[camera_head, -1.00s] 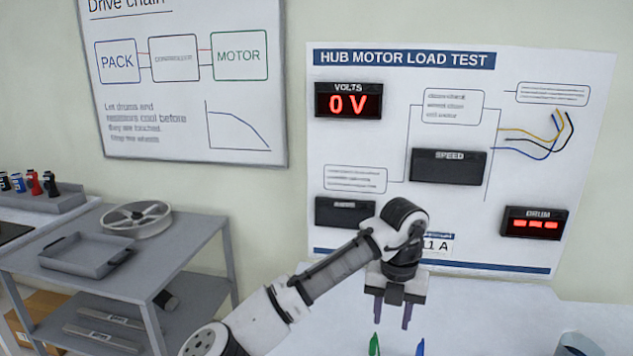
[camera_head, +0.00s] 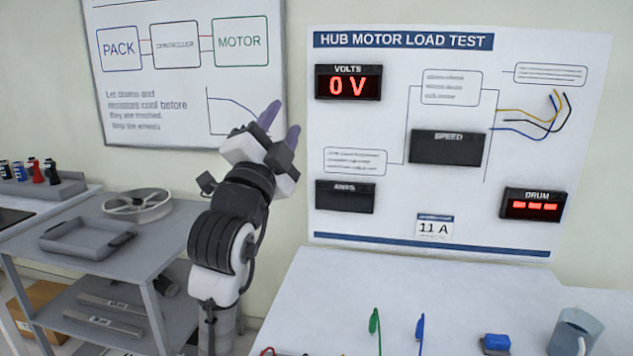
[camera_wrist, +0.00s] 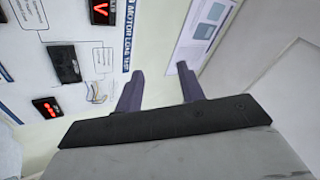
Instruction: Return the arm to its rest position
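My arm stands folded upward at the middle left of the head view, in front of the wall between the whiteboard and the test panel. My gripper (camera_head: 281,122) points up and to the right, with its two purple fingers apart and nothing between them. In the wrist view, the gripper (camera_wrist: 158,88) also shows its fingers spread and empty, with the tilted wall panel and its red displays beyond them.
A white bench (camera_head: 400,290) holds a green lead (camera_head: 375,322), a blue lead (camera_head: 420,330), a blue block (camera_head: 496,342) and a grey cup (camera_head: 575,332). A grey shelf cart (camera_head: 60,262) with a tray (camera_head: 88,238) and a wheel (camera_head: 137,205) stands left of my arm. The test panel (camera_head: 400,115) is on the wall.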

